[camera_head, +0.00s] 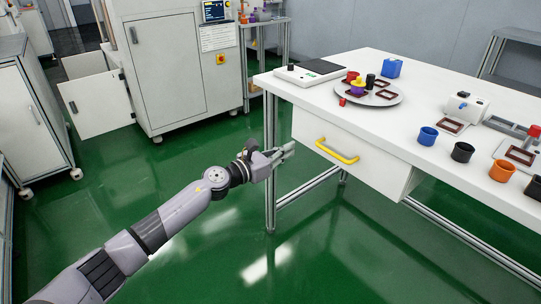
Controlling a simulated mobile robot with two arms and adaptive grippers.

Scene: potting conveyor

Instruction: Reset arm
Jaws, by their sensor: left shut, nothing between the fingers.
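My left arm (184,208) reaches in from the lower left over the green floor. My left gripper (284,151) is shut and empty, at the left front corner of the white table, near the table's leg in the picture. It holds nothing. My right gripper is out of view.
The white table (420,110) has a drawer with a yellow handle (337,151). On it are a round tray (395,101), a blue cup (428,136), a black cup (462,152) and an orange cup (502,171). A white cabinet (165,75) stands behind.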

